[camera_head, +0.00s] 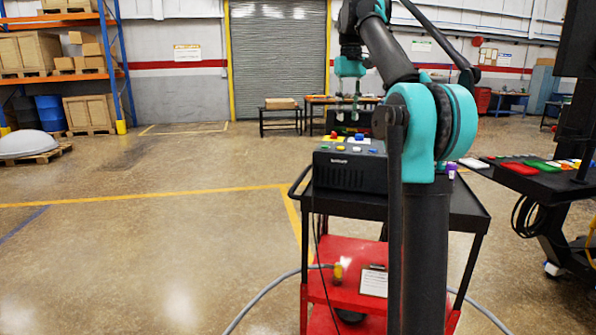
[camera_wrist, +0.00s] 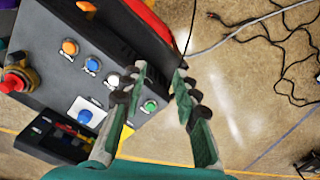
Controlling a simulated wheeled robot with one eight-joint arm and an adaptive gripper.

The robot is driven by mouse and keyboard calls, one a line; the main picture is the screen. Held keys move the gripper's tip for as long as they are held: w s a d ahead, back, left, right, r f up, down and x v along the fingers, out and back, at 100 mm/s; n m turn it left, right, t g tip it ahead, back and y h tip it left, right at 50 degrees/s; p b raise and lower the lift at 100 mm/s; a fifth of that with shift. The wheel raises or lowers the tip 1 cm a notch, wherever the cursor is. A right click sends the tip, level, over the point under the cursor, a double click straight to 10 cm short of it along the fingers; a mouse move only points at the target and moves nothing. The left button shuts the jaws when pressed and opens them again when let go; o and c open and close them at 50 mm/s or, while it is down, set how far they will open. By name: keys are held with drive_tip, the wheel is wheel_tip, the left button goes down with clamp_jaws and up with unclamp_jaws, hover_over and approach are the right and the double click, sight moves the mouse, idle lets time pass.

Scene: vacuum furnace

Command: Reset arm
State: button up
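My arm rises on the right of the head view and bends over, with my gripper (camera_head: 347,110) hanging above a black control box (camera_head: 345,172). In the wrist view my gripper (camera_wrist: 159,72) has its two green fingers apart with nothing between them. The control box (camera_wrist: 62,25) shows an orange button (camera_wrist: 69,47), a blue button (camera_wrist: 91,64), a white button (camera_wrist: 112,81) and a green button (camera_wrist: 150,106). A large blue button (camera_wrist: 85,117) and a red emergency stop (camera_wrist: 14,81) on a yellow base are also there. The green button lies beside the left finger; I cannot tell whether they touch.
The box stands on a black-topped cart (camera_head: 465,207) with a red lower shelf (camera_head: 350,260). A dark table (camera_head: 540,180) with coloured items stands at the right. Hoses and cables (camera_wrist: 290,75) lie on the floor. Open floor (camera_head: 150,250) lies to the left.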

wheel_tip(320, 180, down, 13)
drive_tip(key=s+d+t, duration=0.1)
drive_tip(key=s, duration=0.1)
drive_tip(key=s+d+f+m+t, duration=0.1)
drive_tip(key=s+f, duration=1.3)
drive_tip(key=f, duration=0.3)
drive_tip(key=s+d+f+m+t, duration=0.2)
drive_tip(key=s+f, duration=1.2)
drive_tip(key=f, duration=0.4)
drive_tip(key=shift+s+f, duration=0.15)
drive_tip(key=shift+f, duration=0.15)
drive_tip(key=shift+d, duration=0.1)
